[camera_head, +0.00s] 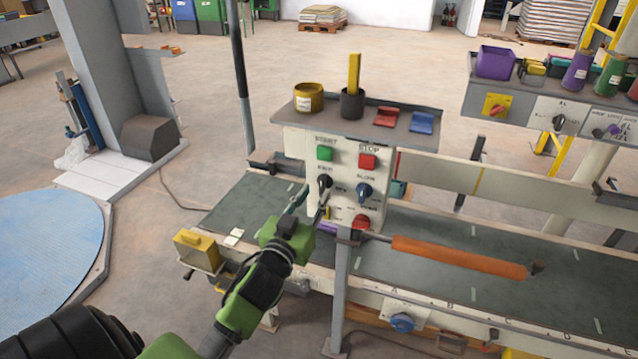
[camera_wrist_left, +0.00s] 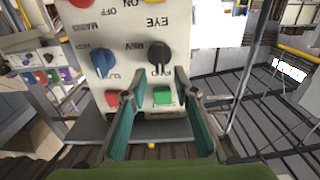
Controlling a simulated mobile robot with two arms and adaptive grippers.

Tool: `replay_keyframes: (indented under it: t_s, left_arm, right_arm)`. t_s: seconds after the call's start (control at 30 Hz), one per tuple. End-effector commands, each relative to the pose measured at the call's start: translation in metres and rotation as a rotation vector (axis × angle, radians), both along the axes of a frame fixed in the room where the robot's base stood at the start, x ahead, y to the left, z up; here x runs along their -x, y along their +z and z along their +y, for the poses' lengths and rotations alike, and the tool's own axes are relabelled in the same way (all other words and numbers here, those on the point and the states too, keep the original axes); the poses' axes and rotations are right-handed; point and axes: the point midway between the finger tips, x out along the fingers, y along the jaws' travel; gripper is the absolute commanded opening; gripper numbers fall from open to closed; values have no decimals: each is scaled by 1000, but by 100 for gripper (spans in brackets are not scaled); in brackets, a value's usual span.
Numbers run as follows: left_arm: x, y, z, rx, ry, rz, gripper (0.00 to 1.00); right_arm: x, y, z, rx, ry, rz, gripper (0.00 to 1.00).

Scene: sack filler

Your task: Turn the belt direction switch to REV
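The belt direction switch (camera_head: 324,183) is a black knob on a white control panel (camera_head: 309,145). It also shows in the left wrist view (camera_wrist_left: 159,54), where the picture is upside down; its handle runs roughly upright, with REV to its left and a partly hidden FWD label beneath. My left gripper (camera_head: 308,200) is in front of the panel, close to the knob. In the wrist view its teal fingers (camera_wrist_left: 157,92) are apart with nothing between them, and they look short of the knob. My right gripper is not in view.
A blue knob (camera_head: 364,192), green START button (camera_head: 325,153) and red STOP button (camera_head: 367,161) are nearby on the panel.

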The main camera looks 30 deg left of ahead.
Motion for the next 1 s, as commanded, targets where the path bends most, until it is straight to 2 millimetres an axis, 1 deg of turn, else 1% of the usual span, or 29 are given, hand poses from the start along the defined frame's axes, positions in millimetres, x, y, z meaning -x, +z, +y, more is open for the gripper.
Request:
replay_keyframes:
  t_s: [0.03,0.1,0.23,0.4,0.63,0.67,0.7,0.73,0.77,1.0]
  left_arm:
    - [-9,3,3,-3,0,-1,27]
    - [-19,2,5,-2,1,-1,27]
    - [-32,1,7,0,-1,-1,27]
    - [-38,0,9,-1,-1,0,27]
    - [-38,0,9,-1,0,0,27]
    - [-38,0,9,-1,0,0,22]
    - [-38,0,9,-1,0,0,12]
    - [-38,0,9,-1,0,0,4]
    - [-38,0,9,-1,0,0,0]
    - [-38,0,9,-4,0,1,0]
  right_arm:
    - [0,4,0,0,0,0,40]
    - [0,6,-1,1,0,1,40]
    - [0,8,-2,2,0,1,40]
    - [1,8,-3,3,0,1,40]
    - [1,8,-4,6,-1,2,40]
    - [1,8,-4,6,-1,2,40]
    - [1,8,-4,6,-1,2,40]
    - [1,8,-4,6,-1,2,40]
    - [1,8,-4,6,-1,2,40]
    - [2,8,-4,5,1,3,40]
